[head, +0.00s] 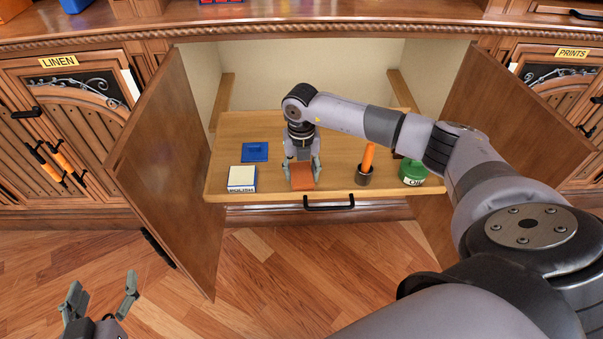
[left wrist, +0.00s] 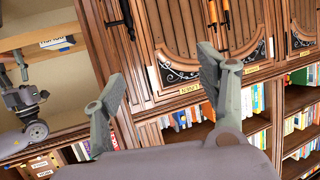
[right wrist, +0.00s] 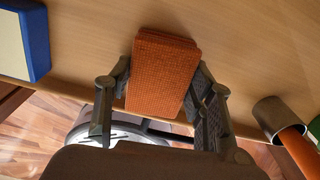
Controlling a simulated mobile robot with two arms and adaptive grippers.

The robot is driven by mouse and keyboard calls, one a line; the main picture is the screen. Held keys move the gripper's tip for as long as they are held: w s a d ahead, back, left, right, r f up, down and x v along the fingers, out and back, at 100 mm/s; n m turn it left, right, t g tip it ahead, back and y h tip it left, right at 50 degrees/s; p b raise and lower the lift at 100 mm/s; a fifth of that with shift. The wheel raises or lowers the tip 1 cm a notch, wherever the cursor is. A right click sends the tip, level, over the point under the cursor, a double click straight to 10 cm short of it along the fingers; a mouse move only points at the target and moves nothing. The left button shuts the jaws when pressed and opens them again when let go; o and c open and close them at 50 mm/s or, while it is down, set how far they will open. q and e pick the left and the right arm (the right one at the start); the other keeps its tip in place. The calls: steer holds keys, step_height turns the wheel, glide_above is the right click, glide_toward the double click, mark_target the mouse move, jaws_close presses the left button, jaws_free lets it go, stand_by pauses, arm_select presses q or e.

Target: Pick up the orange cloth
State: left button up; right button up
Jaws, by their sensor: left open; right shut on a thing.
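The orange cloth (head: 302,175) is a folded, textured rectangle at the front middle of the pull-out wooden shelf (head: 230,135) in the open cabinet. My right gripper (head: 302,170) points down at it, with one finger on each side. In the right wrist view the cloth (right wrist: 163,72) sits between the fingers of my right gripper (right wrist: 160,90), which is shut on it. I cannot tell whether the cloth is clear of the shelf. My left gripper (head: 100,290) is open and empty above the floor at the lower left; it also shows in the left wrist view (left wrist: 170,85).
On the shelf, a white and blue polish box (head: 241,178) and a blue item (head: 255,152) lie left; a dark cup with an orange handle (head: 365,170) and a green tin (head: 413,172) stand right. Open doors (head: 165,160) (head: 520,120) flank the shelf. A black handle (head: 328,203) is on its front.

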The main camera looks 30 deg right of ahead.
steer(key=shift+r, duration=0.15)
steer(key=shift+r, duration=0.2)
step_height(320, 180, up, 9)
steer(key=p, duration=0.3)
step_height(320, 180, up, 9)
steer(key=p, duration=0.1)
glide_above(301, 171)
arm_select(q)
steer(key=s+a+f+g+y, duration=0.1)
steer(key=s+a+f+g, duration=0.1)
steer(key=s+f+g, duration=0.2)
steer(key=s+a+f+g+y, duration=0.1)
steer(key=s+a+f+g, duration=0.2)
steer(key=s, duration=0.8)
steer(key=shift+a+f+n+g+y+p, duration=0.25)
steer(key=shift+f+g, duration=0.65)
steer(key=shift+g, duration=0.5)
arm_select(e)
steer(key=shift+s+r, duration=0.1)
steer(key=shift+r, duration=0.6)
